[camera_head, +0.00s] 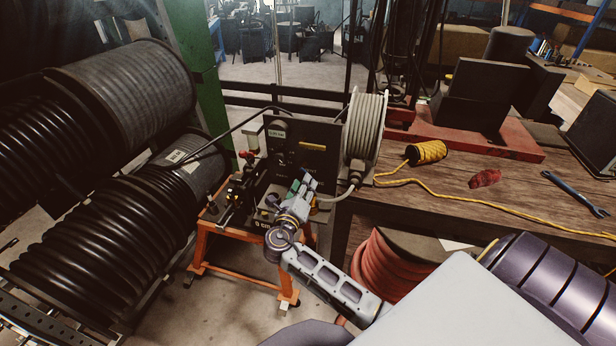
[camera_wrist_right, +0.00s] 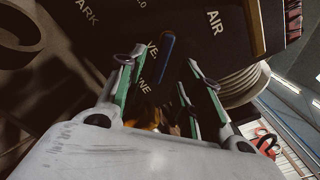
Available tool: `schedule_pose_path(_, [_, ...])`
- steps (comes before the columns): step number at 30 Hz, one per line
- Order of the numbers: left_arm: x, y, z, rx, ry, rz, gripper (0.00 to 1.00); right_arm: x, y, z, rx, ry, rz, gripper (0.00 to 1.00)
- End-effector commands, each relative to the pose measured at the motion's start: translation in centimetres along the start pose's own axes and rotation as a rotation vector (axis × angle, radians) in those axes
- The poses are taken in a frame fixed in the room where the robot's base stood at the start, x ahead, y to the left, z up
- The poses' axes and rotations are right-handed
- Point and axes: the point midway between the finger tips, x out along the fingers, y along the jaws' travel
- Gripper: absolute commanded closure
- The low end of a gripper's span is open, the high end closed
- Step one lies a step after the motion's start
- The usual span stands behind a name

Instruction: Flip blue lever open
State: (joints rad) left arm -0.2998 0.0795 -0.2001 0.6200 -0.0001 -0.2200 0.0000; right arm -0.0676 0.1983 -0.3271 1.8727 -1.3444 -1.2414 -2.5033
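The hose crimper (camera_head: 310,150) is a dark box-shaped machine on an orange stand. My right gripper (camera_head: 301,186) is in front of its panel, with green-lined fingers pointing at it. In the right wrist view the blue lever (camera_wrist_right: 167,46) is a narrow blue bar in front of the lettered dark panel. It appears between the two spread fingers of my right gripper (camera_wrist_right: 163,66), with visible gaps on both sides. I cannot tell its depth relative to the fingertips. The gripper hides the lever in the head view. My left gripper is not in view.
Large black hose reels (camera_head: 90,225) fill the left side. A pale hose reel (camera_head: 364,130) is beside the crimper. The wooden workbench (camera_head: 540,195) at right holds a yellow cord spool (camera_head: 426,152), a red item (camera_head: 485,178) and a blue wrench (camera_head: 575,194). A red hose coil (camera_head: 385,268) sits below.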

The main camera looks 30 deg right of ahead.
Motion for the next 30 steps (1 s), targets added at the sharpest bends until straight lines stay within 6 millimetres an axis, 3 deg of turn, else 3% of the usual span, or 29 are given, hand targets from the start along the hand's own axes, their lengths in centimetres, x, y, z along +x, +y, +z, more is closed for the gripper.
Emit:
schedule_pose_path(6, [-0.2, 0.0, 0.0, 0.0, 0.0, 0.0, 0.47, 2.9, -0.1, 0.1, -0.001, 0.0, -0.002, 0.64])
schedule_pose_path(12, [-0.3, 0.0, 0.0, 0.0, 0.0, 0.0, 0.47, 4.5, 0.0, 0.0, -0.001, 0.0, 0.0, 0.64])
schedule_pose_path(25, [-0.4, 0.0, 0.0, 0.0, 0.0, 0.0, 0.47, 5.0, 0.0, 0.0, 0.0, 0.0, 0.0, 0.64])
schedule_pose_path(30, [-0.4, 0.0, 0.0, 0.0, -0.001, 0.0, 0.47, 5.0, 0.0, 0.0, 0.0, 0.0, 0.0, 0.86])
